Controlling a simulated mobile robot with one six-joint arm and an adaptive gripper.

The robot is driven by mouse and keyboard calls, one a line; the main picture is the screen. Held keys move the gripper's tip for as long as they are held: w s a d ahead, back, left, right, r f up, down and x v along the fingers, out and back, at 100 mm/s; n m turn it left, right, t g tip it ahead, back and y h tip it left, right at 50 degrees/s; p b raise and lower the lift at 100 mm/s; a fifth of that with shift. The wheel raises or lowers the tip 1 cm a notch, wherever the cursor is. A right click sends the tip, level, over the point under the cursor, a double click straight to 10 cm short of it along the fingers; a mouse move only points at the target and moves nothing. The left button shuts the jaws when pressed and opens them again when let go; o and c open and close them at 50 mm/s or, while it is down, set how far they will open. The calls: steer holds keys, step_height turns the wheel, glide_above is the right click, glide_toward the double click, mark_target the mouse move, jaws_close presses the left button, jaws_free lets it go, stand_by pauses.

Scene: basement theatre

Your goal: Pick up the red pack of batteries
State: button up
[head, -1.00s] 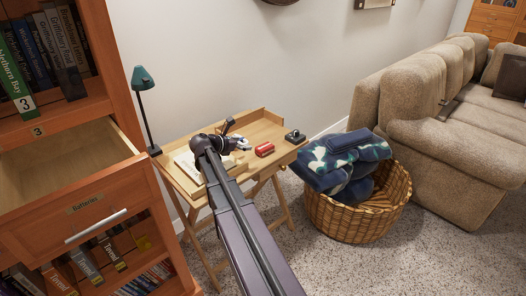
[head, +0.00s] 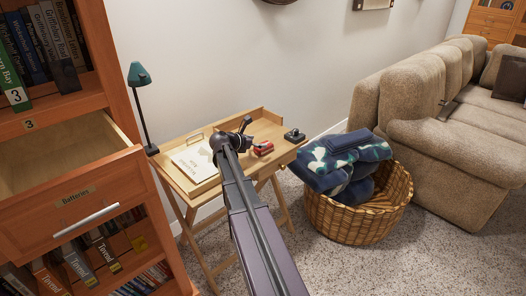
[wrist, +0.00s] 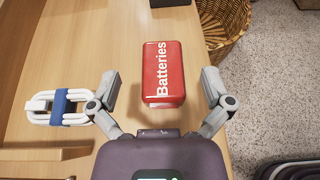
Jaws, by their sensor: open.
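The red pack of batteries (wrist: 163,73), lettered "Batteries", lies on the wooden desk (wrist: 90,30). In the wrist view it sits ahead of my gripper (wrist: 160,90), roughly centred between the two open fingers, with a gap on each side. Nothing is held. In the head view the red pack (head: 263,148) shows on the small desk's right part, partly covered by my arm's end. My gripper's fingers are hard to make out there.
A white cable bundle with a blue band (wrist: 58,106) lies left of the gripper. A dark device (head: 294,136) stands at the desk's right. A wicker basket with blankets (head: 357,213) is beside the desk. An open drawer labelled Batteries (head: 75,195) juts out at left.

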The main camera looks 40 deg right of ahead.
mark_target(269, 142)
stand_by(0.3)
steer(key=b+x, duration=0.2)
steer(key=x, duration=0.2)
steer(key=shift+f, duration=0.2)
steer(key=shift+s+d+f, duration=0.1)
steer(key=shift+d, duration=0.45)
steer(key=shift+a, duration=0.1)
steer(key=shift+c, duration=0.2)
steer(key=c, duration=1.2)
